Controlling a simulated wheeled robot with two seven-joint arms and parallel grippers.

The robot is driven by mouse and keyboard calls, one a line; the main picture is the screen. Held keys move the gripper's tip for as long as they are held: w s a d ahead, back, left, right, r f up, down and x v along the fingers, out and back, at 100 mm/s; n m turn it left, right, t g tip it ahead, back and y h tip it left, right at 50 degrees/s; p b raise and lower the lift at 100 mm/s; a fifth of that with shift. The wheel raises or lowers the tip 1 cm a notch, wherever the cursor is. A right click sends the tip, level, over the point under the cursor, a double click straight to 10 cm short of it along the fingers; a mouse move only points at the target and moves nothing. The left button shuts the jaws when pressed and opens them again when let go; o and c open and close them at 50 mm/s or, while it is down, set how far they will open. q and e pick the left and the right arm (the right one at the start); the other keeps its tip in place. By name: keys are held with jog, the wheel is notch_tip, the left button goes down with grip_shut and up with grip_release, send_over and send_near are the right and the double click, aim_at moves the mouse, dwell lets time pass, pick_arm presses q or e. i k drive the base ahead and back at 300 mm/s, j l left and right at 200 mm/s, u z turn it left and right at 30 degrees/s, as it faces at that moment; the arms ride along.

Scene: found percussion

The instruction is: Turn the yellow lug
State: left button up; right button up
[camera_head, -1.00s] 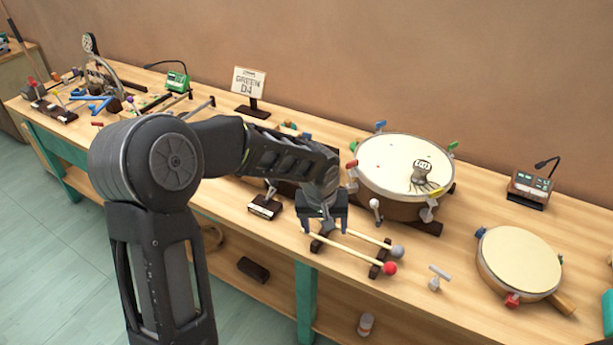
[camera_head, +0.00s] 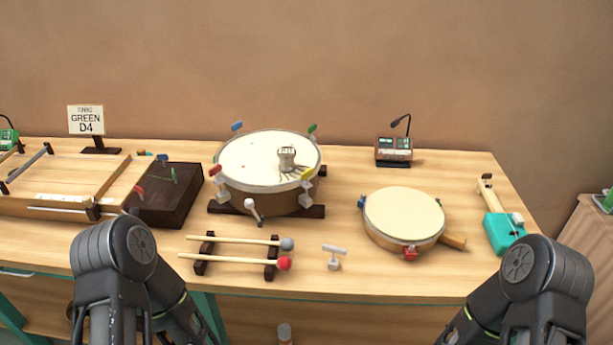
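A large round drum (camera_head: 262,155) with a cream head stands on a dark wooden cradle on the bench. Coloured lugs ring its rim. The yellow lug (camera_head: 308,173) is at its right front edge, next to whitish metal parts. The blue lug (camera_head: 237,127) and green lug (camera_head: 312,129) are at the back, and a red lug (camera_head: 214,170) is at the left. A small grey device sits on the drum head near the yellow lug. Parts of both my arms show at the bottom left and bottom right, but neither gripper is in view.
Two mallets (camera_head: 235,260) rest on a dark rack in front of the drum, with a grey T-shaped key (camera_head: 334,256) to their right. A smaller frame drum (camera_head: 404,216) lies further right. A sign (camera_head: 86,120) reading "GREEN D4" stands at the back left.

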aim_at(305, 175)
jog(key=i+l, duration=0.1)
jog(key=l, duration=1.1)
jog(key=i+l+u, duration=0.1)
jog(key=u, duration=0.25)
jog(key=l+u, duration=0.1)
jog(key=u, duration=1.25)
